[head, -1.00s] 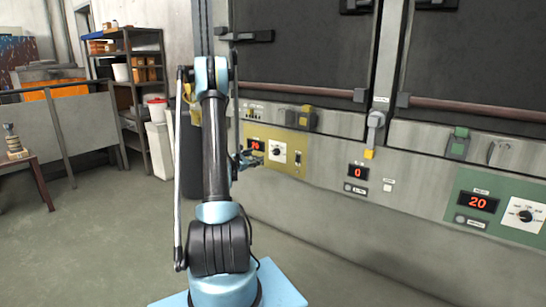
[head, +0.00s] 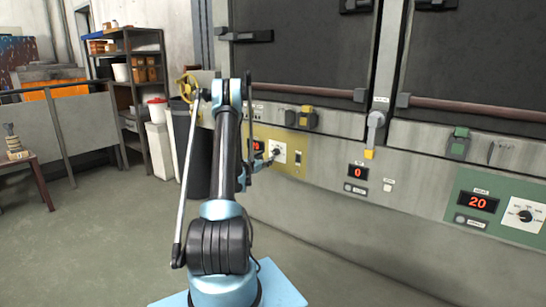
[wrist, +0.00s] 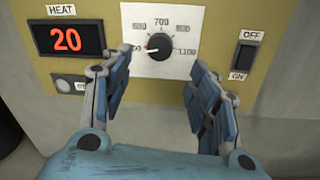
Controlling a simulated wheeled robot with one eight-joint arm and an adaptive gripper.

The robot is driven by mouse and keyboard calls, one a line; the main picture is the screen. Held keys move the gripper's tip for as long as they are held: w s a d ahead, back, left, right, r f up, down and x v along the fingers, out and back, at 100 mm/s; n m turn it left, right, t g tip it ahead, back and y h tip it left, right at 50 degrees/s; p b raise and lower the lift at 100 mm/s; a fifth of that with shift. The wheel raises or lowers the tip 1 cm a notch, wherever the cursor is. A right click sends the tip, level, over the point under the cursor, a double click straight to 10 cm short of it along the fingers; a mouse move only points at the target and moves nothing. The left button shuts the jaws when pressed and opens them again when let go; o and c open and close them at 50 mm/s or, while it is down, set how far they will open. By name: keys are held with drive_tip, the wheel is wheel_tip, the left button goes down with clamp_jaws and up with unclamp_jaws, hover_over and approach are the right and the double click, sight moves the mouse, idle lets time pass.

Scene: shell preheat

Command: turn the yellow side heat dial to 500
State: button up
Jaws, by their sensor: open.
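The yellow side heat dial is a black round knob (wrist: 159,46) on a white scale plate (wrist: 183,18) in the wrist view. Its pale pointer aims left, by a label partly hidden by my left finger. The scale labels 600, 700 and 1100 are readable. The red heat display (wrist: 67,39) reads 20. My gripper (wrist: 160,90) is open, its two blue fingers spread below and to either side of the knob, with nothing between them. In the head view my gripper (head: 268,163) is close to the yellow panel (head: 288,140), just below and left of the knob.
A central display (head: 358,172) reads 0. A green panel (head: 470,225) with its own dial is at right.

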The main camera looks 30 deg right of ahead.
sight(275, 152)
drive_tip(key=x, duration=0.9)
drive_tip(key=shift+d, duration=0.1)
drive_tip(key=c, duration=1.1)
